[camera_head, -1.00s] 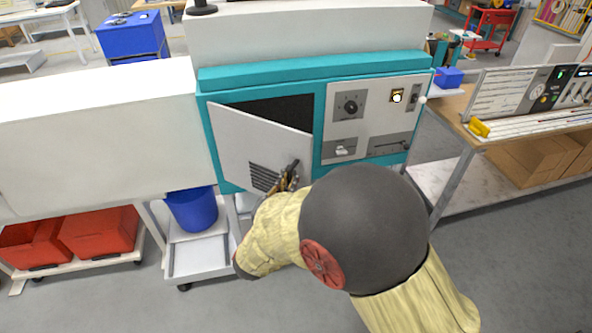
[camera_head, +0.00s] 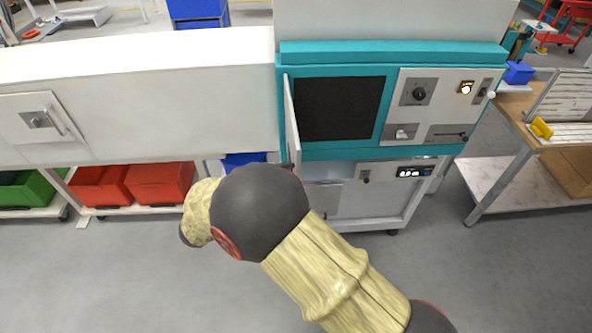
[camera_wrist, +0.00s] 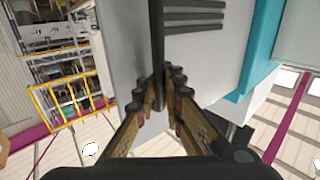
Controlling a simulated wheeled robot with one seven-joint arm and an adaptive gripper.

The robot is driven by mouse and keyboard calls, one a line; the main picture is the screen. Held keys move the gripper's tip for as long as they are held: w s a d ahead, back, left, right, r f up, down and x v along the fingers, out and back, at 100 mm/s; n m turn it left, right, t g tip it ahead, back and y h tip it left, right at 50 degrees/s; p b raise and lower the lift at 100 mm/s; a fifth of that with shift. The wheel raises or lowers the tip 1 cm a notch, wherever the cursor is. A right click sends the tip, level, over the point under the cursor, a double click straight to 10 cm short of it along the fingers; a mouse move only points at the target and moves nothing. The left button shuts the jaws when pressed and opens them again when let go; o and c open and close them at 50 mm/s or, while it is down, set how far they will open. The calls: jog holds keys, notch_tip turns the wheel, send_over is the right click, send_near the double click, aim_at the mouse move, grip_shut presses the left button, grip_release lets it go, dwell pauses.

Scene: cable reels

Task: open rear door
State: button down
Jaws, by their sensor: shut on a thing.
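The door (camera_head: 291,120) of the teal-framed machine (camera_head: 390,55) stands swung wide, almost edge-on in the head view. It is hinged on the left of a dark opening (camera_head: 338,108), which is fully uncovered. In the wrist view the door is a pale panel (camera_wrist: 190,58) with dark vent slots, and its dark bar handle (camera_wrist: 157,40) runs up between my fingers. My gripper (camera_wrist: 166,82) is shut on that handle. In the head view my arm hides the gripper and the handle.
A long white housing (camera_head: 160,105) adjoins the machine on the left, with a latched panel (camera_head: 40,122) at its far end. Red bins (camera_head: 160,185) and a blue bin (camera_head: 243,160) sit below it. A workbench (camera_head: 520,110) stands at the right. Grey floor in front is free.

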jog(key=shift+w+a+f+m+g+h, duration=0.1)
jog(key=shift+a+m+g+h, duration=0.3)
jog(key=shift+a, duration=0.55)
jog(key=shift+w+a+f+m+g+h, duration=0.1)
jog(key=shift+a+m+g+h, duration=0.15)
jog(key=shift+a+g, duration=0.5)
jog(key=shift+a+t, duration=0.2)
jog(key=shift+t, duration=0.05)
jog(key=c, duration=2.2)
grip_release()
jog(key=shift+s+a+r, duration=0.1)
jog(key=shift+s, duration=0.1)
jog(key=shift+o, duration=1.4)
jog(key=shift+w, duration=0.1)
jog(key=shift+r, duration=0.1)
jog(key=v, duration=1.2)
